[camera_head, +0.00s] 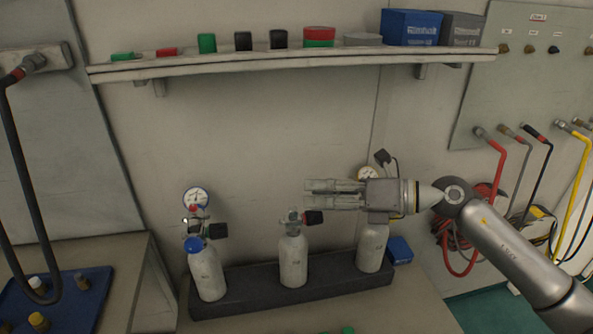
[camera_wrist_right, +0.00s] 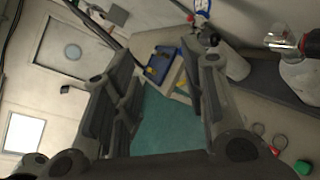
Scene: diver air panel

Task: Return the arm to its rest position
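My right arm (camera_head: 515,255) comes in from the right, and its gripper (camera_head: 312,194) points left in front of the back wall. In the head view its fingertips appear just above the black knob of the middle white cylinder (camera_head: 292,260); I cannot tell if they touch. In the right wrist view the fingers (camera_wrist_right: 168,80) are spread apart with nothing between them. The gripper partly covers the right white cylinder's (camera_head: 371,248) top and gauge. The left white cylinder (camera_head: 206,272), with a blue collar and gauge, stands clear. My left gripper is not in view.
A dark rack (camera_head: 335,281) holds the cylinders on the bench. A shelf (camera_head: 270,62) with caps and boxes runs above. Coloured hoses (camera_head: 497,170) hang from the right panel. A blue tray (camera_head: 93,305) lies at lower left. A green cap (camera_wrist_right: 303,167) lies on the bench.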

